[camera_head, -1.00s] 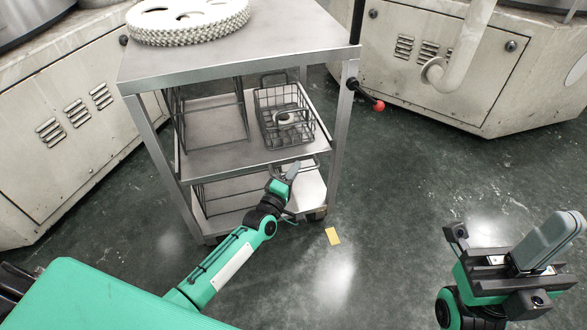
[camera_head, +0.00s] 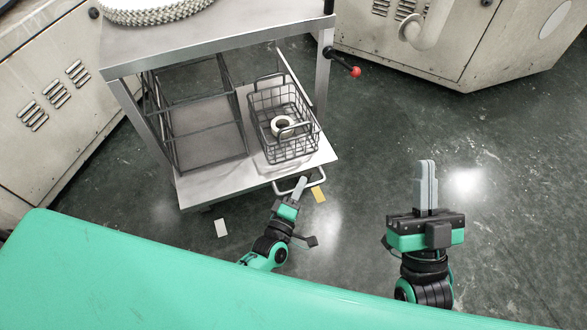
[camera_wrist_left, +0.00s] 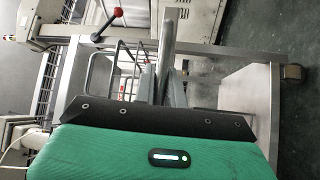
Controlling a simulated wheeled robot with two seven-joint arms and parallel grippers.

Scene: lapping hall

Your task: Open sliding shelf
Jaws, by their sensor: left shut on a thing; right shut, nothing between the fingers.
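The sliding shelf (camera_head: 212,186) of the metal cart stands pulled out from under the top, toward me, in the head view. A metal handle (camera_head: 318,186) is on its front edge. My left gripper (camera_head: 300,186) is at this handle, shut on it; its fingers partly hide the handle. In the left wrist view the fingers (camera_wrist_left: 170,70) are close together, and the exact grip is hard to see. A wire basket (camera_head: 262,136) with a pale ring (camera_head: 276,125) in it stands on the shelf's right side. My right gripper (camera_head: 428,165) is shut and empty, over the floor at right.
The cart's top (camera_head: 215,48) carries a white toothed disc (camera_head: 155,10). A dark wire rack (camera_head: 172,130) stands on the shelf's left. A red-knobbed lever (camera_head: 355,71) sticks out at right. Floor at right is clear.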

